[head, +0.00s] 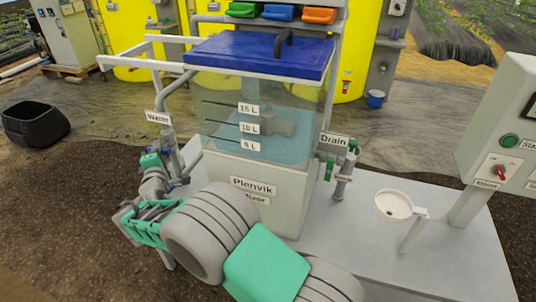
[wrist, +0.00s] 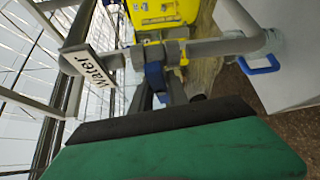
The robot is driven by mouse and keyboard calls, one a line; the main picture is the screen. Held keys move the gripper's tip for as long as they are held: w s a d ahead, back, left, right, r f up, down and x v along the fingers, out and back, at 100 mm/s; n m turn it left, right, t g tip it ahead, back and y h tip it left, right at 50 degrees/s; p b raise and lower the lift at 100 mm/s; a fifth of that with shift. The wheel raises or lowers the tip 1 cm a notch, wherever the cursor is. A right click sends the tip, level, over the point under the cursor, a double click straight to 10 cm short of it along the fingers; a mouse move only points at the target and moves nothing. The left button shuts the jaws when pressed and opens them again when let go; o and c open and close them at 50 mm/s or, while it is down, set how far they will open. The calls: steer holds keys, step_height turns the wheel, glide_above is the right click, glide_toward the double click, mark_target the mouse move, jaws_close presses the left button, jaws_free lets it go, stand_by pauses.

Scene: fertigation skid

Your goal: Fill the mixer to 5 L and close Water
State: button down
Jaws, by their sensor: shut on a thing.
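The mixer is a clear tank (head: 225,115) on a pale base labelled Plenvik, with marks for 5 L, 10 L and 15 L. Bluish water shows in its lower part; its surface looks near the lower marks, but I cannot read the exact level. The Water sign (head: 158,117) hangs on the grey pipe left of the tank, and also shows in the wrist view (wrist: 90,65). The Water valve's blue lever (wrist: 155,78) is below the pipe. My gripper (head: 168,168) is at this valve, shut on the lever; its dark pads (wrist: 150,122) partly hide it.
The Drain sign (head: 334,140) and its valve are right of the tank. A white basin (head: 394,205) stands on the platform, with a control box (head: 505,135) farther right. A black tub (head: 35,124) sits at left. A blue lid (head: 260,52) covers the tank.

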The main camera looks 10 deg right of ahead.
steer(key=n+g+p, duration=0.1)
steer(key=p, duration=0.2)
steer(key=r+n+g+h+p, duration=0.1)
steer(key=n+p, duration=0.1)
steer(key=p, duration=0.2)
steer(key=shift+r+p, duration=0.1)
steer(key=shift+p, duration=0.2)
steer(key=n+g+h+p, duration=0.1)
steer(key=g+p, duration=0.1)
steer(key=p, duration=0.2)
steer(key=shift+n, duration=0.4)
steer(key=shift+a+n+g+h+p, duration=0.1)
steer(key=shift+n+g+h+p, duration=0.4)
steer(key=shift+n+p, duration=0.15)
steer(key=shift+f+n+g+h, duration=0.6)
steer(key=shift+n+g+h, duration=0.1)
steer(key=shift+n+h, duration=0.25)
steer(key=shift+r, duration=0.15)
stand_by(1.6)
